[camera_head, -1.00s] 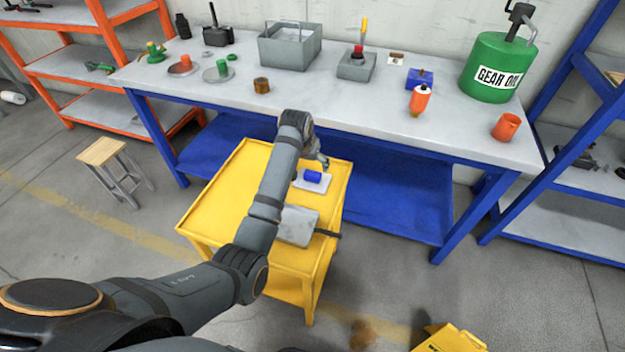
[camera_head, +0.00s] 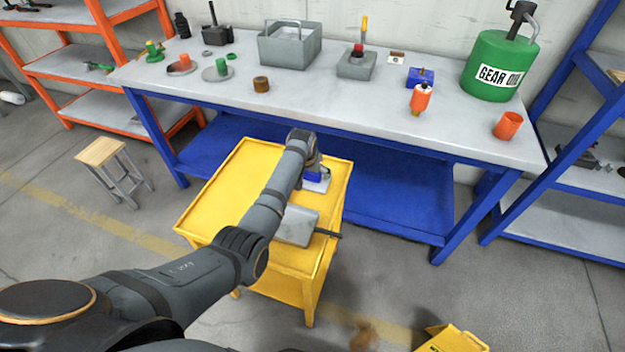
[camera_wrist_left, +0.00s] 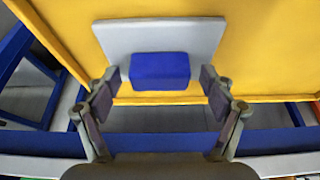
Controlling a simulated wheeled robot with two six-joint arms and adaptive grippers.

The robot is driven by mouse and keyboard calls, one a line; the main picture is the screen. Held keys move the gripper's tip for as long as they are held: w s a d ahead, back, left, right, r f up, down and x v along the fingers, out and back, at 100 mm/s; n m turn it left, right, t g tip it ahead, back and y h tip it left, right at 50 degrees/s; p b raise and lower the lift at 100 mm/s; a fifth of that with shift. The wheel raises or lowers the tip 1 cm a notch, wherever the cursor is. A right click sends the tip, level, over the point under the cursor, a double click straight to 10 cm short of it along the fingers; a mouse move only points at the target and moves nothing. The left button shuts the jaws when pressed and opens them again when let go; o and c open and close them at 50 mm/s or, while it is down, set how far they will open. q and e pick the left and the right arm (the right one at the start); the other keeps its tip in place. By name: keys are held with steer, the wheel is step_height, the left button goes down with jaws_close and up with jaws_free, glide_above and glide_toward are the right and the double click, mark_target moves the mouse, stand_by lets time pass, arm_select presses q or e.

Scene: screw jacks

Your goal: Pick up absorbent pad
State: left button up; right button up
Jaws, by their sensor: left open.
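The absorbent pad seems to be the flat light-grey square (camera_wrist_left: 165,36) with a blue block (camera_wrist_left: 160,71) on top; it lies on the yellow cart (camera_head: 222,190). In the head view the pad (camera_head: 321,186) and block (camera_head: 312,177) are partly hidden by my left arm. My left gripper (camera_head: 318,168) is over the pad. In the left wrist view its open fingers (camera_wrist_left: 160,93) stand on either side of the blue block, apart from it. I cannot tell the exact height gap. My right gripper is not in view.
A grey slab (camera_head: 297,226) with a dark handle lies on the cart's near part, close under my arm. The workbench (camera_head: 320,105) stands behind the cart, with several tools and a green gear oil can (camera_head: 500,68). A wooden-topped stool (camera_head: 101,151) stands left.

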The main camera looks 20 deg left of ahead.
arm_select(q)
steer(key=c, duration=1.3)
step_height(320, 180, up, 10)
steer(key=shift+r, duration=0.1)
steer(key=o, duration=0.6)
steer(key=shift+c, duration=0.2)
steer(key=c, duration=0.4)
steer(key=shift+o, duration=0.2)
steer(key=shift+d, duration=0.1)
